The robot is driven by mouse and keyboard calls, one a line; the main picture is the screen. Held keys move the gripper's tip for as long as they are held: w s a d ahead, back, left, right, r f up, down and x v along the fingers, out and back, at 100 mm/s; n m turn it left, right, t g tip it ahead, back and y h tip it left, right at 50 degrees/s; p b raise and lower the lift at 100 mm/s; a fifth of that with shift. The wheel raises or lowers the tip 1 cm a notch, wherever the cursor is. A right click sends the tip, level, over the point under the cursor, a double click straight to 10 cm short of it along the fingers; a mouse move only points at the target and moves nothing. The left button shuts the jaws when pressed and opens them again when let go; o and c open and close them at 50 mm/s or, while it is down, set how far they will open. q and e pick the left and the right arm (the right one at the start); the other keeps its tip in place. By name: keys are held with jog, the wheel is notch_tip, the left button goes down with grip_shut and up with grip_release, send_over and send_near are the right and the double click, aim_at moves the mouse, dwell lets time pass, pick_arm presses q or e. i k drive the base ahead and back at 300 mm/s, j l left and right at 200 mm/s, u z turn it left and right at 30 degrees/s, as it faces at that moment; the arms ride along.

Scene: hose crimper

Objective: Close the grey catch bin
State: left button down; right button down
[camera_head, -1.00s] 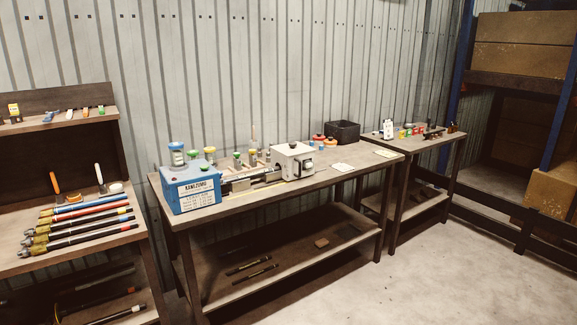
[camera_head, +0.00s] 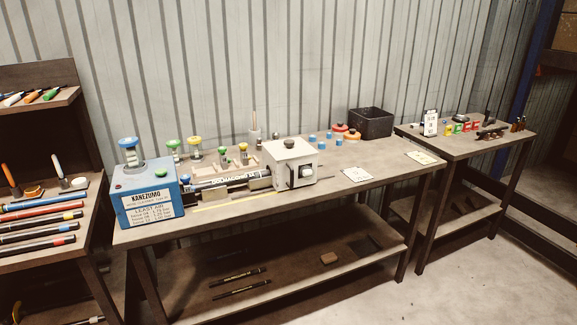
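The only bin in view is a dark grey, nearly black open-topped box (camera_head: 371,124), likely the catch bin. It stands at the back right of the middle workbench (camera_head: 345,186), near the corrugated wall. Its top looks open, and I cannot make out a lid on it or beside it. Its inside is too dark to read. Neither of my grippers is in view.
A blue machine box (camera_head: 148,195) and a white machine block (camera_head: 291,163) stand on the middle bench. Red-and-orange round containers (camera_head: 340,131) sit left of the bin. A side table (camera_head: 470,139) stands right, a hose rack (camera_head: 40,225) left. Floor (camera_head: 480,285) is clear at front right.

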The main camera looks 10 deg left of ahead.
aim_at(287, 174)
jog(key=i+l+u, duration=0.1)
jog(key=i+l, duration=1.05)
jog(key=i, duration=0.15)
